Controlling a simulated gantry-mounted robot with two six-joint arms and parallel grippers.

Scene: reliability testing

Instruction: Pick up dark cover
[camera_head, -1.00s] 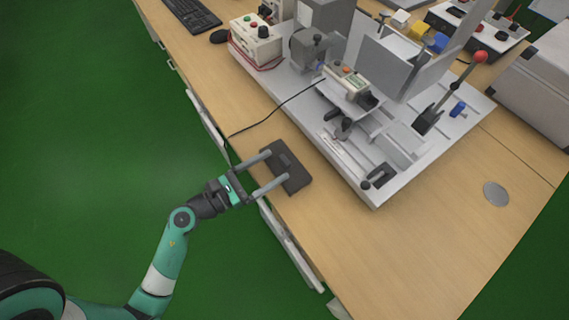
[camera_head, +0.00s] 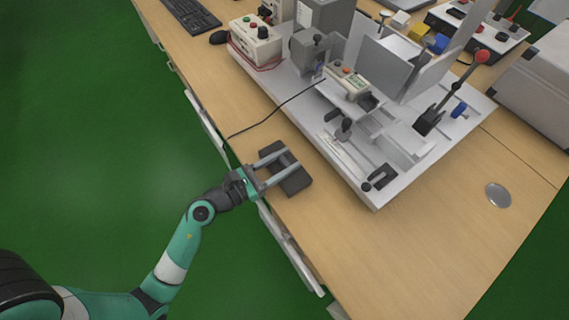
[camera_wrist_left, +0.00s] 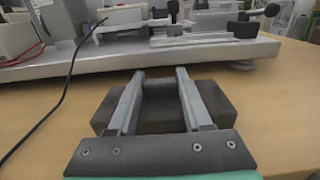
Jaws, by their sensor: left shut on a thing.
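The dark cover (camera_head: 295,181) is a dark grey block lying near the front edge of the wooden table. It also shows in the left wrist view (camera_wrist_left: 220,103), across and beyond the fingers. My left gripper (camera_head: 282,162) reaches over the table edge, with its two fingers over the cover. In the left wrist view the fingers (camera_wrist_left: 160,82) stand on either side of a raised middle part of the cover and are shut on it. The cover appears to rest on the table. My right gripper is in neither view.
A grey metal test rig (camera_head: 372,200) stands on the table just beyond the cover. A black cable (camera_head: 262,124) runs from it to the table edge. A keyboard (camera_head: 192,14) and a mouse (camera_head: 219,37) lie at the far left.

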